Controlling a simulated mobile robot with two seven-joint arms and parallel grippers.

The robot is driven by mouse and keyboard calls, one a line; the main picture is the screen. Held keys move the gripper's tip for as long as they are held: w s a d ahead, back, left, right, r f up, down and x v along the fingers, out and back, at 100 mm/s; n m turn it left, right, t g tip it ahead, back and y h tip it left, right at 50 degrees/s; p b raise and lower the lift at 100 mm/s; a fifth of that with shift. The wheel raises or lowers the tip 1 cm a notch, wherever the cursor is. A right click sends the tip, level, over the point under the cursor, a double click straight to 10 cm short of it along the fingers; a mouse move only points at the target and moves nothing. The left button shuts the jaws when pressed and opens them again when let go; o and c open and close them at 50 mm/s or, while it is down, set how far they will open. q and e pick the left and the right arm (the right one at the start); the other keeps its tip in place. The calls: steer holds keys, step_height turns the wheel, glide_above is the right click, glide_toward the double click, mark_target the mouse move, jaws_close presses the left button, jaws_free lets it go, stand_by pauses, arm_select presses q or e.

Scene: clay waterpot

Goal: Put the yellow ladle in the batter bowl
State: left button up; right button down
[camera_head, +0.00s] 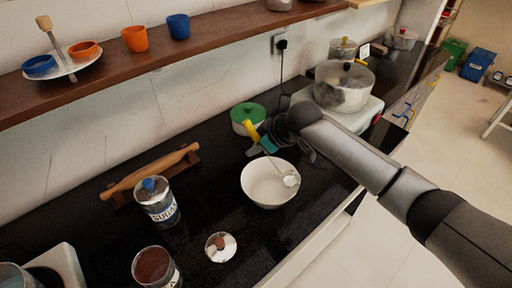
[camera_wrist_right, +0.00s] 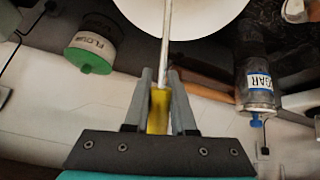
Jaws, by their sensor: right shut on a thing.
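The yellow ladle (camera_head: 251,131) has a yellow handle and a metal shaft and scoop. My right gripper (camera_head: 262,147) is shut on its handle, and the handle shows between the two fingers in the right wrist view (camera_wrist_right: 158,108). The batter bowl (camera_head: 249,190) is white and round and stands on the black counter. The ladle slants down, with its scoop (camera_head: 291,180) over the right part of the bowl opening. I cannot tell whether the scoop touches the bowl. The bowl also shows at the top of the right wrist view (camera_wrist_right: 195,20). My left gripper is not in view.
A green-lidded flour canister (camera_head: 247,117) stands behind the bowl. A sugar jar (camera_head: 157,200), a rolling pin (camera_head: 150,172) and an open brown-filled jar (camera_head: 155,268) are to the left. A large pot (camera_head: 340,92) sits behind my right arm. A small round lid (camera_head: 220,247) lies in front.

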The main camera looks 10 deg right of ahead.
steer(key=shift+r, duration=0.1)
steer(key=shift+f, duration=0.6)
steer(key=c, duration=0.7)
jaws_free()
steer(key=shift+c, duration=0.2)
steer(key=p+v, duration=0.2)
steer(key=v, duration=1.1)
steer(key=shift+w+a+r, duration=0.2)
